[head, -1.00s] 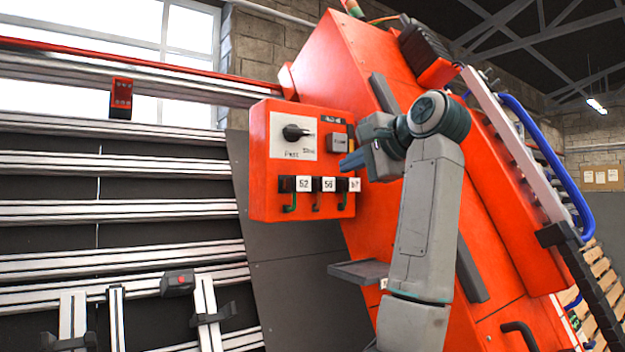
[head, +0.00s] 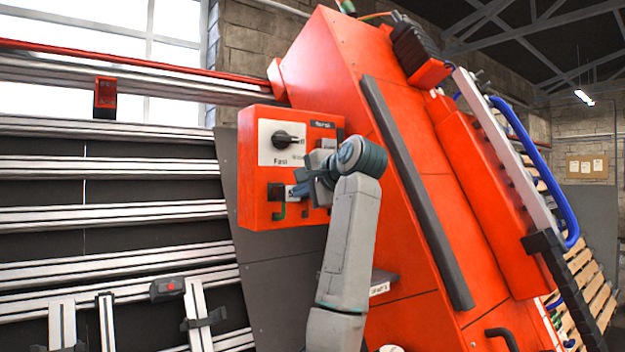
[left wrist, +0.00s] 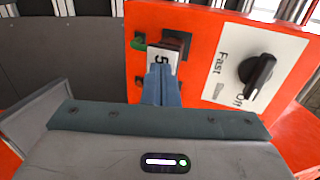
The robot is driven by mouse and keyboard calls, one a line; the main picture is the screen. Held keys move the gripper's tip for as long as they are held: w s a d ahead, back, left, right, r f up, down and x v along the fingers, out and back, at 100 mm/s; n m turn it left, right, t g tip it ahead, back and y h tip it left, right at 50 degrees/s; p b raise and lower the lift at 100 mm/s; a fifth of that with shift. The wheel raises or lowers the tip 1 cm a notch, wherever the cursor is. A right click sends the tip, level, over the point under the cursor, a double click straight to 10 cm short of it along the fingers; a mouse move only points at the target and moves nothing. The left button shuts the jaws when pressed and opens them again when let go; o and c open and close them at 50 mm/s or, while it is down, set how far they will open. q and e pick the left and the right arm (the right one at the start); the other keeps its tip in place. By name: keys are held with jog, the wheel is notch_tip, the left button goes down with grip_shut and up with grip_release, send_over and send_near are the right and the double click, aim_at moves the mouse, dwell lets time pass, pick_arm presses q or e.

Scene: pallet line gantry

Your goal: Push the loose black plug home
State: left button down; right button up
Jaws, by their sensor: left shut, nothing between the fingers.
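The red control box (head: 250,170) hangs at the left of the big red machine and carries a row of black plugs with number labels. The leftmost black plug (head: 276,191) shows beside my left gripper (head: 300,188). It also shows in the left wrist view (left wrist: 178,42), just beyond the fingertips. My left gripper is shut and empty; its fingertips (left wrist: 163,72) overlap a white label (left wrist: 160,58) with a 5. I cannot tell whether they touch it. The gripper and wrist hide most of the other plugs. I cannot tell which plug is loose. My right gripper is out of view.
A black rotary knob (head: 284,139) on a white plate sits above the plugs. A small grey shelf (head: 382,281) sticks out low on the machine. Aluminium rails (head: 110,212) run along the left.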

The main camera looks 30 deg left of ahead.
pick_arm(q)
jog(key=shift+w+a, duration=0.1)
jog(key=shift+a, duration=0.05)
jog(key=shift+w+a+r, duration=0.1)
jog(key=shift+w+a, duration=0.1)
jog(key=shift+a, duration=0.4)
jog(key=shift+w+a, duration=0.2)
jog(key=shift+a, duration=0.35)
jog(key=shift+d, duration=0.1)
jog(key=f+b+v, duration=0.1)
jog(key=b+v, duration=0.4)
jog(key=v, duration=0.9)
jog(key=shift+d, duration=0.15)
jog(key=shift+w+f, duration=0.1)
